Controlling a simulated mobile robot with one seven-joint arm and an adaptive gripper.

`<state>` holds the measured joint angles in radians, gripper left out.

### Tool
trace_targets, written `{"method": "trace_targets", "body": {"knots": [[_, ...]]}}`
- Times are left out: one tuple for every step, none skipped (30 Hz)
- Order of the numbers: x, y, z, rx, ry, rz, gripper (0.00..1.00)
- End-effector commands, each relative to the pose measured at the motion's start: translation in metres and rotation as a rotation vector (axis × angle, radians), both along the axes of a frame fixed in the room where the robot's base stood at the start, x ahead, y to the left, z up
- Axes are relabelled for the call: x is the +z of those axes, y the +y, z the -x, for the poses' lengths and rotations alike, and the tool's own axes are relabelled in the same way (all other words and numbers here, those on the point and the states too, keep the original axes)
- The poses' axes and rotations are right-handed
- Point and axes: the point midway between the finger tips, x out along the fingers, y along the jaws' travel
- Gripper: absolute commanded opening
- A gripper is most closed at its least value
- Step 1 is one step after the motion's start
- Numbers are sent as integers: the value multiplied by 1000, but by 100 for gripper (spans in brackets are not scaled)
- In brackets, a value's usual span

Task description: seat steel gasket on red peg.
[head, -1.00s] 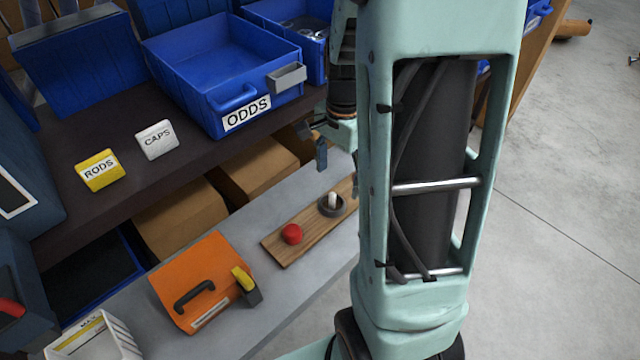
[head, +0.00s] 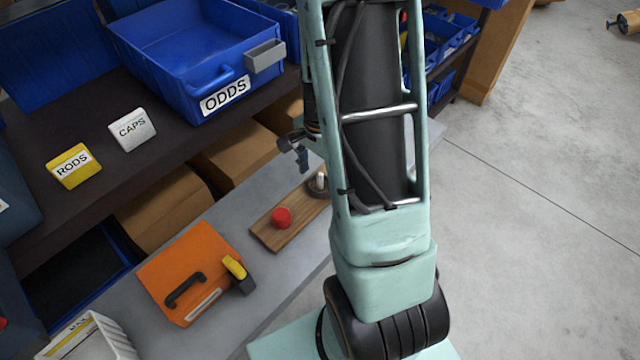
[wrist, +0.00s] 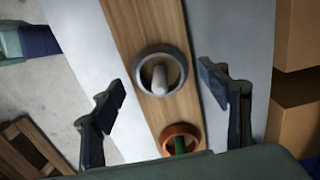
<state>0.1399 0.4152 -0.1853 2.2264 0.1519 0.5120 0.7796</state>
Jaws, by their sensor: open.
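A grey steel gasket (wrist: 160,74) lies around a white peg (wrist: 160,78) on a wooden board (wrist: 146,25) in the wrist view. In the head view the gasket (head: 317,186) is partly hidden behind my arm. The red peg (head: 281,217) stands bare nearer the board's lower-left end in the head view; it is outside the wrist view. My gripper (wrist: 162,84) is open and empty, its fingers on either side of the gasket in the picture and apart from it. The gripper also shows in the head view (head: 299,153).
A copper-coloured ring (wrist: 181,132) is around a green peg (wrist: 180,145) on the same board. An orange case (head: 190,265) with a yellow-and-black tool (head: 237,272) lies on the grey bench. A shelf with a blue ODDS bin (head: 190,60) overhangs behind.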

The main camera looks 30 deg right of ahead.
Motion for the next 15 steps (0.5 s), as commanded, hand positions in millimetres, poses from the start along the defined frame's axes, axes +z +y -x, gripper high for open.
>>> {"method": "trace_targets", "body": {"knots": [[-5,0,0,0,1,-1,69],[-7,0,0,0,0,0,69],[-9,0,0,0,0,0,69],[-10,0,0,0,0,0,69],[-10,0,0,0,0,0,69],[-10,0,0,0,0,0,69],[-10,0,0,0,0,0,69],[-10,0,0,0,-1,0,69],[-10,0,0,0,-1,0,69],[-10,0,0,0,-1,0,69],[-10,0,0,0,-1,0,68],[-10,0,0,0,-1,0,63],[-10,0,0,0,-1,0,60],[-10,0,0,0,-1,0,57],[-10,0,0,0,-1,0,52]]}}
